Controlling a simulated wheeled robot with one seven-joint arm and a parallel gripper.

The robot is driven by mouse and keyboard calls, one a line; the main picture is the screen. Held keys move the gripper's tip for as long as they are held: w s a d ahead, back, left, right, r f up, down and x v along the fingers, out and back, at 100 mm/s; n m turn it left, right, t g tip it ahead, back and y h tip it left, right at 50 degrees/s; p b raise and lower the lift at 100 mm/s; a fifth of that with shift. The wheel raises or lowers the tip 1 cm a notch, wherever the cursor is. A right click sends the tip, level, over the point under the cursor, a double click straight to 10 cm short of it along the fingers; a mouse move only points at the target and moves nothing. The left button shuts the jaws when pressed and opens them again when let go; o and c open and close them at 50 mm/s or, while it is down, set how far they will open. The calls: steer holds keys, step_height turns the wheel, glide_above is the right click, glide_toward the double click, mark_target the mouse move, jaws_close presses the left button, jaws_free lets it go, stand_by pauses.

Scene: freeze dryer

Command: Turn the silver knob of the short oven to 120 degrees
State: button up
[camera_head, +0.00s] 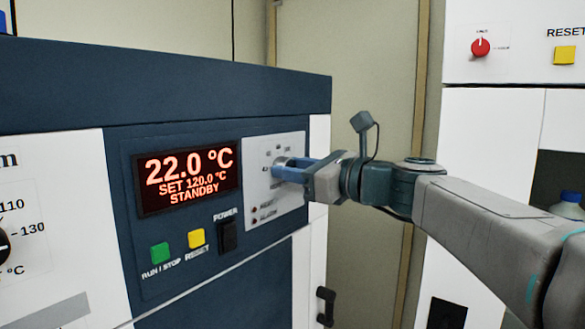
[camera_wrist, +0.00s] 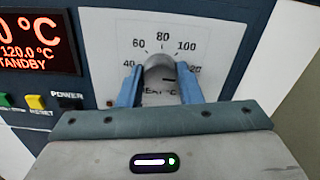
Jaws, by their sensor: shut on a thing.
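The silver knob (camera_wrist: 160,72) sits on a light dial plate with marks 40, 60, 80, 100 and 120 in the wrist view. Its dark pointer line points right, toward the 120 mark. The dial plate (camera_head: 290,204) is right of the display in the head view. My gripper (camera_wrist: 161,88) is shut on the knob, one blue finger on each side. In the head view my gripper (camera_head: 285,170) reaches the dial from the right and hides most of the knob. The oven's display (camera_head: 188,176) reads 22.0 °C, SET 120.0 °C, STANDBY.
Below the display are a green RUN/STOP button (camera_head: 160,253), a yellow RESET button (camera_head: 196,238) and a black POWER switch (camera_head: 228,236). A black dial (camera_head: 3,245) is at the far left. A red knob (camera_head: 480,47) and yellow button (camera_head: 564,55) are on a white unit at right.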

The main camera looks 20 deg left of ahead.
steer(key=o, duration=1)
steer(key=shift+f, duration=0.1)
steer(key=b+v, duration=0.3)
steer(key=v, duration=1.1)
steer(key=shift+w, duration=0.1)
steer(key=s+d+f+n+g+h, duration=0.1)
steer(key=s+f+n+h, duration=0.15)
steer(key=f, duration=0.45)
steer(key=s+d+f+n+h, duration=0.1)
steer(key=d+f+n+h, duration=0.15)
steer(key=f, duration=0.45)
steer(key=s+d+f+n+g+h, duration=0.1)
steer(key=f+n+h, duration=0.2)
steer(key=f, duration=0.4)
steer(key=s+d+f+n+h, duration=0.3)
steer(key=d+f+n, duration=0.1)
steer(key=f, duration=0.2)
steer(key=s+d+f+n+g+h, duration=0.1)
steer(key=s+d+f+n+h, duration=0.1)
steer(key=f, duration=0.4)
steer(key=s+d+f+n+h, duration=0.3)
steer(key=s+d+f+n, duration=0.2)
steer(key=d+f+n, duration=0.1)
steer(key=shift+d+n+g+h, duration=0.1)
steer(key=shift+n+g+h, duration=0.2)
steer(key=shift+g, duration=0.1)
